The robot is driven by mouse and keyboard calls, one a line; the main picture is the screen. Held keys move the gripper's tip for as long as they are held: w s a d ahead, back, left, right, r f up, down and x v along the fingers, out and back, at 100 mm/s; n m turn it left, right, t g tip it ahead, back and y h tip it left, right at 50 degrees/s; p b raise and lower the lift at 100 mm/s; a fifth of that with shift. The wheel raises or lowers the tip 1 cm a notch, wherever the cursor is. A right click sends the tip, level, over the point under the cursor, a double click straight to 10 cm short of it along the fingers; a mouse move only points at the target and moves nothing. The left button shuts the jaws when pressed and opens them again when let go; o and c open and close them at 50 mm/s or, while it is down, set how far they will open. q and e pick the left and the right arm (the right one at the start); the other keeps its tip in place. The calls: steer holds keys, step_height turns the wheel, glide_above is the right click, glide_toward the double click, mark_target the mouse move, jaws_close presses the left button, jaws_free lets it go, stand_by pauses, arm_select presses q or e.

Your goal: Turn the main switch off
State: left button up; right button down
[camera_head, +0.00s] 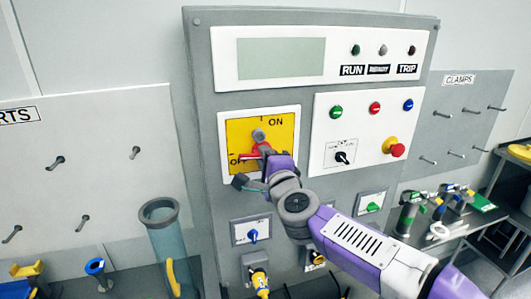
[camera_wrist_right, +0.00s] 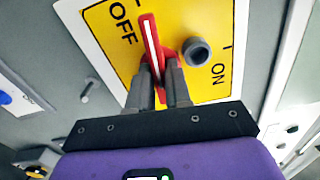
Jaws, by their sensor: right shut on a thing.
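The main switch is a yellow plate (camera_head: 285,140) in a white frame on the grey cabinet, marked ON at top right and OFF at lower left. Its red handle (camera_wrist_right: 150,38) stands between the OFF label and a grey round knob (camera_wrist_right: 197,52) in the right wrist view. My right gripper (camera_wrist_right: 163,78) is shut on the red handle, one grey finger on each side. In the head view my right gripper (camera_head: 264,157) covers most of the handle and part of the OFF label, so its exact angle is hard to tell. My left gripper is not in view.
Right of the switch is a panel with coloured buttons, a black selector (camera_head: 342,157) and a red emergency stop (camera_head: 397,150). Smaller switches sit below, near my right forearm. A clear tube (camera_head: 170,245) stands at lower left. A bench with clamps (camera_head: 440,215) stands at right.

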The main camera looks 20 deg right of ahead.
steer(key=shift+n, duration=0.6)
steer(key=shift+p, duration=0.3)
steer(key=c, duration=1.1)
jaws_free()
steer(key=s, duration=0.7)
steer(key=shift+s+d, duration=0.15)
steer(key=shift+s, duration=0.15)
